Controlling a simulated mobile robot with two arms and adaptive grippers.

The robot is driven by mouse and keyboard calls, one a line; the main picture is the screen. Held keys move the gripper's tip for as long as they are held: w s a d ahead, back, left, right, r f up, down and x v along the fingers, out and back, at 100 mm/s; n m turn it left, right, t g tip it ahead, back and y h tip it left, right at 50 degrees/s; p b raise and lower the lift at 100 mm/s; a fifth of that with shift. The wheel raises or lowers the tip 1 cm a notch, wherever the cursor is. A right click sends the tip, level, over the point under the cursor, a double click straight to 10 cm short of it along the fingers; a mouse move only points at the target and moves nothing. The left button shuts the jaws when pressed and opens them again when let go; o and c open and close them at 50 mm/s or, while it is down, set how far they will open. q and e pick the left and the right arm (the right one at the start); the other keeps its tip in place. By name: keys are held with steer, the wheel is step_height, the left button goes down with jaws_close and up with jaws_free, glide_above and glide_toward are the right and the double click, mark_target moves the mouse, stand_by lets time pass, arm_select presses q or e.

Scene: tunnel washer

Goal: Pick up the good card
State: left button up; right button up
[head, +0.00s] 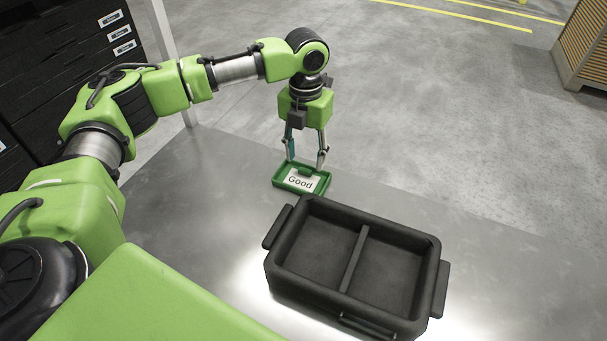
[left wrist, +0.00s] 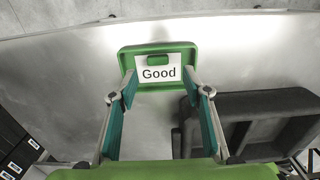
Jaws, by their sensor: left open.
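The good card (head: 300,180) is a green tray-like card with a white label reading "Good" and a small raised green tab at its far side. It lies on the metal table behind the black bin. It also shows in the left wrist view (left wrist: 158,72), at the top centre. My left gripper (head: 306,163) points down right above the card, its fingers apart and nothing between them. In the left wrist view its fingertips (left wrist: 158,92) stand on either side of the card's near part. I cannot tell whether they touch it. My right gripper is not in view.
A black bin (head: 358,258) with two empty compartments stands on the metal table (head: 215,215), just in front and right of the card. The bare table lies left of it. Black drawers (head: 70,60) stand at the back left, and a slatted crate (head: 585,50) at the far right.

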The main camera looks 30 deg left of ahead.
mark_target(304, 171)
arm_select(q)
step_height(304, 171, down, 4)
steer(key=shift+a+r+p, duration=0.15)
steer(key=shift+r+p, duration=0.05)
steer(key=shift+p, duration=0.45)
steer(key=shift+w+f, duration=0.1)
steer(key=shift+f, duration=0.4)
steer(key=c, duration=0.9)
steer(key=shift+r, duration=0.15)
